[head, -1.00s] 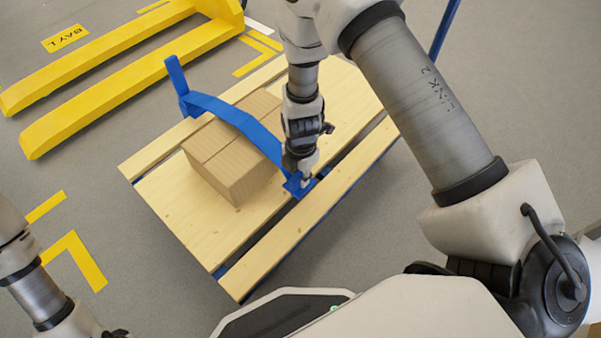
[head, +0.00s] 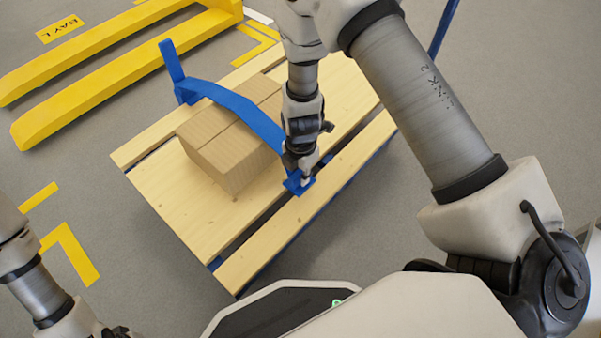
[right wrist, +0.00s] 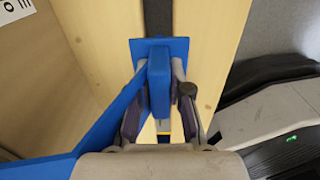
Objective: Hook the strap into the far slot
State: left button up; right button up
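The blue strap (head: 243,108) arches from a blue upright (head: 171,62) at the pallet's back left over a cardboard box (head: 228,152). Its other end is a blue block with a flat plate (head: 295,186). My right gripper (head: 304,178) is shut on that block; the right wrist view shows the block (right wrist: 160,85) between the fingers. The plate (right wrist: 178,48) lies across the dark slot (right wrist: 158,18) between two slats; I cannot tell whether it touches the wood. My left gripper (head: 118,332) is mostly cut off at the bottom left.
The wooden pallet (head: 160,195) has light slats with dark gaps. Yellow forks (head: 110,75) lie at the upper left, with yellow floor markings (head: 75,255) nearby. A blue post (head: 442,30) shows at the upper right.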

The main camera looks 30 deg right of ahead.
jog(key=o, duration=0.5)
jog(key=shift+r, duration=0.1)
notch_tip(320, 180, up, 12)
jog(key=s+d+f+m+g+p, duration=0.15)
jog(key=s+f+m, duration=0.25)
jog(key=s, duration=0.4)
jog(key=s+f+m+g+p, duration=0.1)
jog(key=s+f+m+p, duration=0.3)
jog(key=s, duration=0.5)
jog(key=s+d+f+m+g+p, duration=0.1)
jog(key=s+f+m, duration=0.4)
jog(key=s, duration=0.3)
jog(key=w+m+t, duration=0.4)
jog(key=m, duration=0.5)
jog(key=shift+g, duration=0.25)
jog(key=r+p, duration=3.7)
jog(key=r, duration=0.1)
jog(key=shift+a+r, duration=0.1)
jog(key=shift+a, duration=0.1)
